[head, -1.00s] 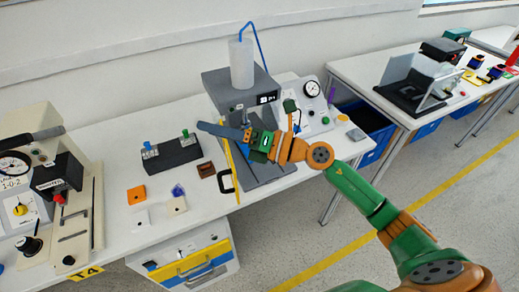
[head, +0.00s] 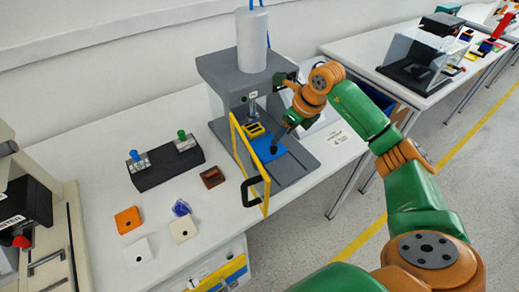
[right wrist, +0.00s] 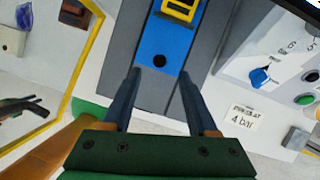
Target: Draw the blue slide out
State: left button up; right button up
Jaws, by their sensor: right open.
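The blue slide (head: 264,151) lies flat in the grey channel of the press base. It carries a yellow holder (head: 254,130) towards the press. In the right wrist view, the slide (right wrist: 165,38) has a dark round hole near its front end. My right gripper (head: 276,143) is open at this front end. Its two fingers (right wrist: 160,74) point along the slide, with the tips near its front corners. I cannot tell whether they touch it. My left gripper is not in view.
The yellow-framed guard (head: 266,198) with a black handle stands swung out left of the slide. The grey press (head: 216,70) rises behind. A gauge panel (right wrist: 285,60) stands right. The base's front is clear.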

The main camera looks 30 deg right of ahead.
aim_at(274, 148)
jog(key=x, duration=0.3)
jog(key=p+x, duration=0.1)
jog(key=x, duration=0.3)
jog(key=shift+s+f, duration=0.15)
jog(key=shift+f, duration=0.15)
grip_shut()
dwell(1.0)
